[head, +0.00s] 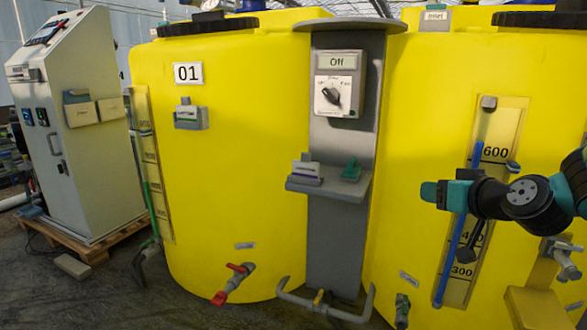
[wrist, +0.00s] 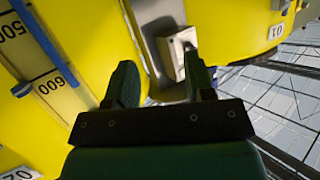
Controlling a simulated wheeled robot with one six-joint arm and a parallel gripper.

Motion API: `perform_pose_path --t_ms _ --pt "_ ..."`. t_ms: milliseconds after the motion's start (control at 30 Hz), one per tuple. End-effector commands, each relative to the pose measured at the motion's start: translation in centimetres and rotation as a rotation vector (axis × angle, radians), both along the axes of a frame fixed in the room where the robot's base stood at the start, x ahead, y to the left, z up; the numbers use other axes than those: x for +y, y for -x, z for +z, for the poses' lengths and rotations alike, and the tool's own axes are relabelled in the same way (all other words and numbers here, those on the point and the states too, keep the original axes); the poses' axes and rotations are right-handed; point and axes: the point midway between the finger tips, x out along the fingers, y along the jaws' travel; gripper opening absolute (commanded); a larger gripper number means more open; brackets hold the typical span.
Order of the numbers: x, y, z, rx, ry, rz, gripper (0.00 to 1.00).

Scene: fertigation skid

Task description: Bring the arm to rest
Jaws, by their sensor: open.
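My gripper (head: 428,193) is at the right in the head view, pointing left in front of the right yellow tank (head: 415,110). It overlaps the blue level tube (head: 461,225) and its scale in that view; I cannot tell how much gap lies between. In the wrist view the two dark green fingers of my gripper (wrist: 160,78) stand apart with nothing held between them. Beyond them is the grey post with the dial box (wrist: 176,54), which also shows in the head view (head: 336,88) under a display reading Off.
The left yellow tank (head: 225,140) bears a 01 plate. A shelf (head: 330,186) on the post holds a small labelled block and a green item. Valves and pipes, one with a red handle (head: 233,284), stick out low down. A white cabinet (head: 75,130) stands far left.

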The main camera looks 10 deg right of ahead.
Motion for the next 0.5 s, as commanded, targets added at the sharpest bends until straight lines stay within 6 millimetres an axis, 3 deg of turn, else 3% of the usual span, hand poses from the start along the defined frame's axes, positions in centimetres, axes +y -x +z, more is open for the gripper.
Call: perform_pose_path --t_ms 33,100,200,333,500 --pt "4.3 0.9 0.1 0.067 -0.014 0.116 0.49" --pt "9.5 3.0 -0.4 0.193 -0.028 0.264 0.49" --pt "15.5 7.7 -1.1 0.392 -0.02 0.448 0.49" --pt "19.9 14.1 -1.8 0.627 0.03 0.603 0.49" --pt "21.7 21.5 -2.2 0.87 0.132 0.708 0.49"
